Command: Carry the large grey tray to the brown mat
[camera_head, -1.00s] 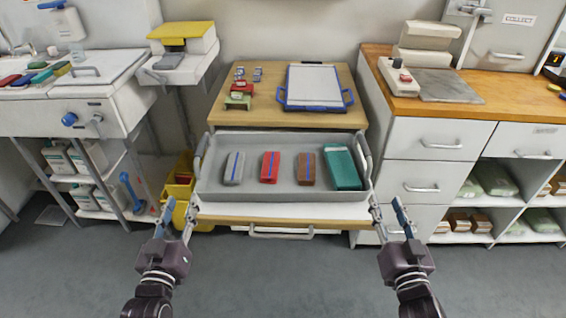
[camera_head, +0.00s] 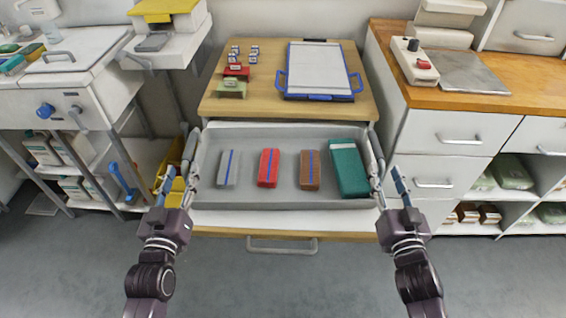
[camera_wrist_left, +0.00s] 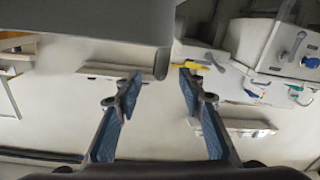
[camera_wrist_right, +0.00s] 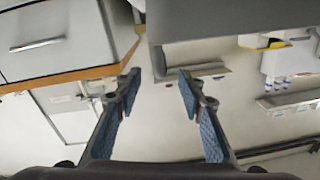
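The large grey tray (camera_head: 290,201) sits level on the pulled-out drawer of the wooden-topped cabinet. It holds a grey, a red and a brown packet, each with a blue stripe, and a teal box. My left gripper (camera_head: 179,181) is open at the tray's left handle, and my right gripper (camera_head: 386,182) is open at its right handle. In the left wrist view, a handle end (camera_wrist_left: 162,62) shows between the parted fingertips; in the right wrist view, one (camera_wrist_right: 157,62) shows likewise. I cannot tell whether the fingers touch the handles. I see no brown mat.
Behind the tray, the wooden top (camera_head: 263,108) carries a blue-framed white board (camera_head: 318,70) and several small items. A wood-topped counter (camera_head: 500,100) stands close on the right. A white unit (camera_head: 75,85) and yellow bin stand left. Grey floor (camera_head: 270,285) in front is clear.

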